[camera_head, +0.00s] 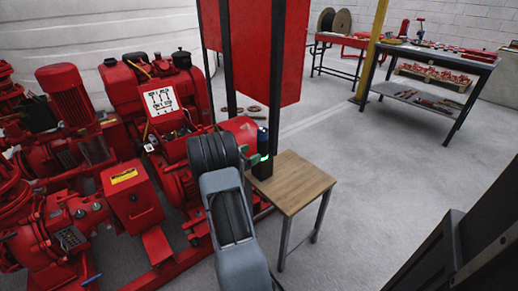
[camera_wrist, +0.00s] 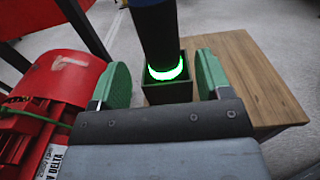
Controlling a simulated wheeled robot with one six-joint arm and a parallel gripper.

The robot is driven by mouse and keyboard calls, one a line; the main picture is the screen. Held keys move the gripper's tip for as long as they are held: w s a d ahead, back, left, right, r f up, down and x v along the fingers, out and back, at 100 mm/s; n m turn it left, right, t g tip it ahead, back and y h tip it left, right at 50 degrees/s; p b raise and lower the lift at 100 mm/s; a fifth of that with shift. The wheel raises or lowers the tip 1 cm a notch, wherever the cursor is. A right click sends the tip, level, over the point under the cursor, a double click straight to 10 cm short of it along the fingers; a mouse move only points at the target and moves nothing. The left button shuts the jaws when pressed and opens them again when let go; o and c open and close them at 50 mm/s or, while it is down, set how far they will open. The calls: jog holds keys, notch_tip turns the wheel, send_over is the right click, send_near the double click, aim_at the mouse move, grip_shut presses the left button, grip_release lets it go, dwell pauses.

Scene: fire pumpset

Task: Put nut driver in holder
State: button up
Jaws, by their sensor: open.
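The nut driver (camera_wrist: 155,33) is a dark blue-black cylinder with a glowing green ring near its lower end. It stands roughly upright, with its lower end in the open top of the dark square holder (camera_wrist: 168,95). In the head view the nut driver (camera_head: 263,138) rises above the holder (camera_head: 262,170), which sits at the table's back left corner. My gripper (camera_wrist: 162,82) is open, with one green pad to the left and one to the right of the driver, apart from it. In the head view my arm partly hides my gripper (camera_head: 249,152).
The small wooden table (camera_head: 295,182) is otherwise bare. Red pump machinery (camera_head: 130,190) stands close to its left. A red cabinet (camera_head: 265,50) on dark posts stands behind. Workbenches (camera_head: 435,53) with tools are at the back right. The floor to the right is open.

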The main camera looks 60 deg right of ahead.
jog(key=s+a+r+m+t+y, duration=0.2)
jog(key=a+m+y, duration=0.2)
jog(key=a, duration=1)
jog(key=s+a+r+m+t+y, duration=0.1)
jog(key=s+a+m+t+y, duration=0.2)
jog(key=a, duration=1.2)
jog(key=s+a+r+m+t+y, duration=0.2)
jog(key=a+m+y, duration=0.5)
jog(key=a, duration=0.8)
jog(key=t+y+p, duration=0.1)
jog(key=y, duration=0.2)
jog(key=shift+s+r, duration=0.15)
jog(key=shift+r, duration=0.15)
jog(key=shift+r, duration=0.15)
notch_tip(320, 180, up, 32)
jog(key=t+p, duration=0.1)
jog(key=p, duration=2.9)
jog(key=shift+s+a, duration=0.15)
jog(key=shift+a, duration=0.15)
